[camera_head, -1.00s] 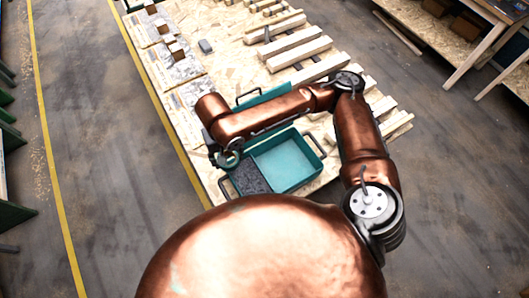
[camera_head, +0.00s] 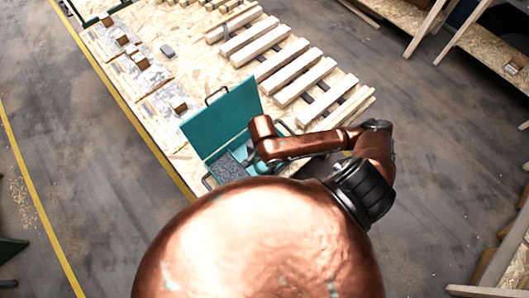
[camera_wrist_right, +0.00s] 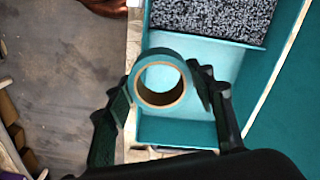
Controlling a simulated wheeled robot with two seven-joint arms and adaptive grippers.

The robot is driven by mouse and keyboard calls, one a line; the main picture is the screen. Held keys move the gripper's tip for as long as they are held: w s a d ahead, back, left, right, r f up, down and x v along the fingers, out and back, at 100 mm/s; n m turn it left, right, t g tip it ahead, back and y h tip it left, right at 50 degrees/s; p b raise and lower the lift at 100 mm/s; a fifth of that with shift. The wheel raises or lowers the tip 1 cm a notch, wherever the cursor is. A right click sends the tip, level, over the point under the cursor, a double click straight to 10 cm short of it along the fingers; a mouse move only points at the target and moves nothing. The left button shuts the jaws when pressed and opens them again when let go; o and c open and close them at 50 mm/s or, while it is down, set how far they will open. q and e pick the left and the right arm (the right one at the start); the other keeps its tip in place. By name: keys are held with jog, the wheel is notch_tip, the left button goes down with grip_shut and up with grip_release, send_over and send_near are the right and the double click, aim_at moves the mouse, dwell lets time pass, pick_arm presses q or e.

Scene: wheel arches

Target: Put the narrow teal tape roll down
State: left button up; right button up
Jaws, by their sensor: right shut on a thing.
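The narrow teal tape roll (camera_wrist_right: 158,54), with a tan core, sits between the fingers of my right gripper (camera_wrist_right: 164,84) in the right wrist view. The gripper is shut on it. The roll is seen over the light teal compartment of an open teal case (camera_wrist_right: 178,136); I cannot tell whether it touches the floor there. In the head view the case, with its raised lid (camera_head: 222,118), stands at the near end of the table, and my right gripper (camera_head: 256,167) is over its right part. The roll cannot be made out there. My left gripper is not in view.
Speckled grey foam (camera_wrist_right: 212,16) fills the case's other compartment. Wooden slats (camera_head: 305,82) lie to the right of the lid on the chipboard table (camera_head: 200,70). Small brown blocks (camera_head: 140,60) stand on its left side. Open floor (camera_head: 90,150) lies to the left.

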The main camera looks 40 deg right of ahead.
jog(key=w+d+f, duration=0.2)
jog(key=d, duration=0.1)
jog(key=w+d+f, duration=0.3)
jog(key=w+d+f+b, duration=0.1)
jog(key=w+d+f, duration=0.2)
jog(key=shift+d+f, duration=0.2)
jog(key=shift+w+d+f, duration=0.4)
jog(key=shift+f, duration=0.25)
notch_tip(320, 180, down, 3)
jog(key=shift+f, duration=0.1)
jog(key=shift+f, duration=0.1)
jog(key=o, duration=1.1)
